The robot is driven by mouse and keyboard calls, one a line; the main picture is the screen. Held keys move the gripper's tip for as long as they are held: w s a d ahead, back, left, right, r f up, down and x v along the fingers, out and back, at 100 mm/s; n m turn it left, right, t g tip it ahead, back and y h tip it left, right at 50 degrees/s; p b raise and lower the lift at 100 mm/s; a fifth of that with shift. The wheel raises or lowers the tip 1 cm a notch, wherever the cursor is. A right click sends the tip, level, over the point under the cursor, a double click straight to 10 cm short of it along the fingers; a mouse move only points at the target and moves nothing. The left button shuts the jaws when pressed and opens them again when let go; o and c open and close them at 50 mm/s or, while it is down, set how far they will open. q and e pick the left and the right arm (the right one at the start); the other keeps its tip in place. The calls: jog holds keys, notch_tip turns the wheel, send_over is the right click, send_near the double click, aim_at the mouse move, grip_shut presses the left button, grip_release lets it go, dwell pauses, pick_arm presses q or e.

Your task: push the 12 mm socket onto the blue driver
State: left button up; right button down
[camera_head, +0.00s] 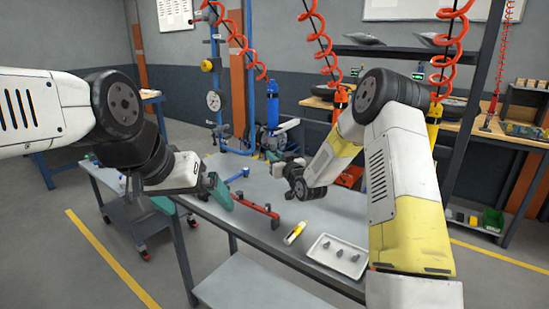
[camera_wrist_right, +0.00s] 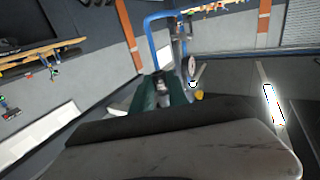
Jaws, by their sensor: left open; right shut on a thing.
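The blue driver (camera_head: 272,106) hangs upright on a red coiled hose beyond the table. My right gripper (camera_head: 272,156) is below the driver, over the far part of the table. In the right wrist view its teal fingers (camera_wrist_right: 164,92) are shut on a small grey piece (camera_wrist_right: 160,83), which looks like a socket; its size cannot be read. A gap shows between the gripper and the driver in the head view. My left gripper (camera_head: 217,188) is open, over the table's left edge, with nothing visible between its fingers.
On the grey table (camera_head: 265,240) lie a red rail (camera_head: 255,208), a blue bar (camera_head: 236,175), a yellow-and-black tool (camera_head: 295,233) and a white tray (camera_head: 338,257) with small grey parts. An orange driver (camera_head: 340,98) and a yellow driver (camera_head: 434,110) hang to the right.

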jog(key=shift+r, duration=0.45)
dwell(0.3)
jog(key=c, duration=0.8)
grip_release()
